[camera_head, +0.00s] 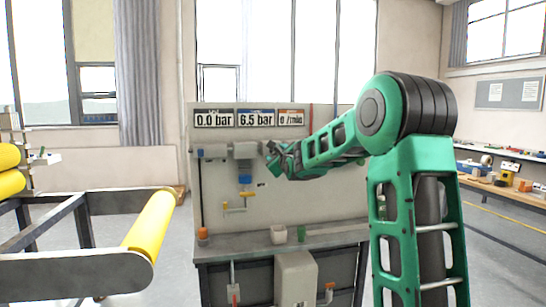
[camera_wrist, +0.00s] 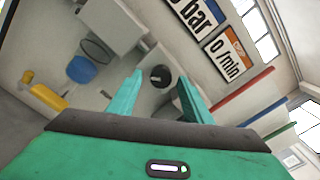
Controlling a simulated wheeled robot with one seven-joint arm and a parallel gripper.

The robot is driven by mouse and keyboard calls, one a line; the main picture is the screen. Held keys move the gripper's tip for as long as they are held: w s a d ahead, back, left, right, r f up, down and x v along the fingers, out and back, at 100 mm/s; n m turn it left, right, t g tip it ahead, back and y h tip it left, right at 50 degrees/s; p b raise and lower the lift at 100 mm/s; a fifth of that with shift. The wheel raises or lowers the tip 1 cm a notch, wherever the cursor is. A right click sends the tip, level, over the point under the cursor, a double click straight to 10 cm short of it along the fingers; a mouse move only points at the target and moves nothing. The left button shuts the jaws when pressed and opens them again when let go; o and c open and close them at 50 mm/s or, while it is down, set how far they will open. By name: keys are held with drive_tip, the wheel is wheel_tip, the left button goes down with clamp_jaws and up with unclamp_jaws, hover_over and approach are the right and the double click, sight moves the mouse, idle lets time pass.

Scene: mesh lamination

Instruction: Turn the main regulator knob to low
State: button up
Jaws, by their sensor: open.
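My gripper (camera_head: 272,158) is in front of the panel (camera_head: 300,195), beside the right end of a grey box-shaped unit (camera_head: 246,150). In the wrist view, my gripper (camera_wrist: 158,80) has its two green fingers apart with nothing held. A dark round knob (camera_wrist: 160,75), which looks like the regulator knob, shows between the fingertips. I cannot tell if either finger touches it. In the head view this knob is hidden or too small to make out. Its setting is not readable. The panel displays (camera_head: 249,119) read 0.0 bar, 6.5 bar and 0 /min.
A blue bowl (camera_head: 245,179) hangs under the grey unit, with a yellow handle (camera_head: 234,210) below. Red and green pipes (camera_wrist: 240,92) run right of the fingers in the wrist view. A roller frame (camera_head: 100,262) stands at left. A ledge (camera_head: 330,236) with small cups is below.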

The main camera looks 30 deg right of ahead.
drive_tip(key=shift+x, duration=0.8)
